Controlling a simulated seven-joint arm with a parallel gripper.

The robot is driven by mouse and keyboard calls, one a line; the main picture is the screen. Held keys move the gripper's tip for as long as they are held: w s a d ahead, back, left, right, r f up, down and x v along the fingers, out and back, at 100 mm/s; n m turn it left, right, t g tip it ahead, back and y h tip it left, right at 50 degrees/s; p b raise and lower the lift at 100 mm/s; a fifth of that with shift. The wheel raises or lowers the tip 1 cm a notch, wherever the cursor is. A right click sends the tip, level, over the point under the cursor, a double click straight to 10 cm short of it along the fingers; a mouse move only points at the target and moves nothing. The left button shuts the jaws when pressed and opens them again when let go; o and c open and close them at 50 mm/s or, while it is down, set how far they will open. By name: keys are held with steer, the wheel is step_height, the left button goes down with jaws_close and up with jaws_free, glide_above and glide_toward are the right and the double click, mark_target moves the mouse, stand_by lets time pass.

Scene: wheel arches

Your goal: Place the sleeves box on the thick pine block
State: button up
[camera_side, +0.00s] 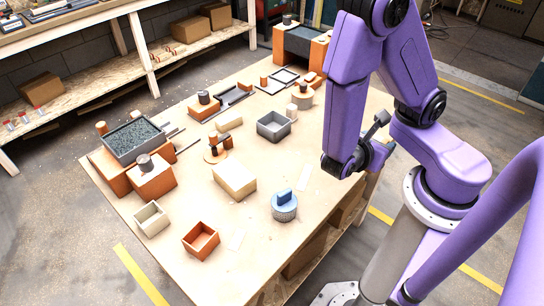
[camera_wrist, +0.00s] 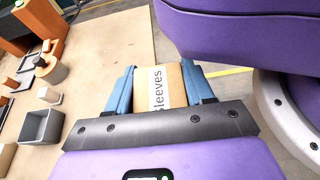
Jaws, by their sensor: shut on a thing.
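My gripper (camera_wrist: 160,82) has blue fingers on both sides of the cardboard-coloured sleeves box (camera_wrist: 170,84) in the wrist view. It is shut on the box, whose white label reads "sleeves". The box is held over the table's edge, with floor showing beyond it. The thick pine block (camera_side: 235,178) looks like the large pale block in the middle of the table in the side view. Its top is bare, and my gripper is well to the right of it.
A grey bin (camera_side: 273,126) stands behind the pine block; it also shows in the wrist view (camera_wrist: 40,126). A blue-topped round item (camera_side: 284,205), an orange tray (camera_side: 201,241) and a beige tray (camera_side: 151,219) stand nearer the front. A round orange stand (camera_side: 217,152) is just behind the block.

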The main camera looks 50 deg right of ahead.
steer(key=w+a+r+n+t+y, duration=0.1)
steer(key=w+a+n+t+y, duration=0.35)
steer(key=w+n+t, duration=0.65)
steer(key=w+a+r+n+t+y, duration=0.2)
steer(key=w+a+n+y, duration=0.15)
steer(key=a, duration=0.25)
steer(key=w+a+r+n+t+y, duration=0.1)
steer(key=w+a+r+n+y, duration=0.1)
steer(key=a+n+y, duration=0.25)
glide_above(229, 169)
steer(key=shift+m+y, duration=0.3)
steer(key=shift+y, duration=0.15)
step_height(229, 169, down, 10)
steer(key=shift+s+r, duration=0.1)
steer(key=shift+r, duration=0.15)
steer(key=shift+f, duration=1.65)
steer(key=shift+f, duration=0.1)
steer(key=o, duration=1)
steer(key=shift+o, duration=0.2)
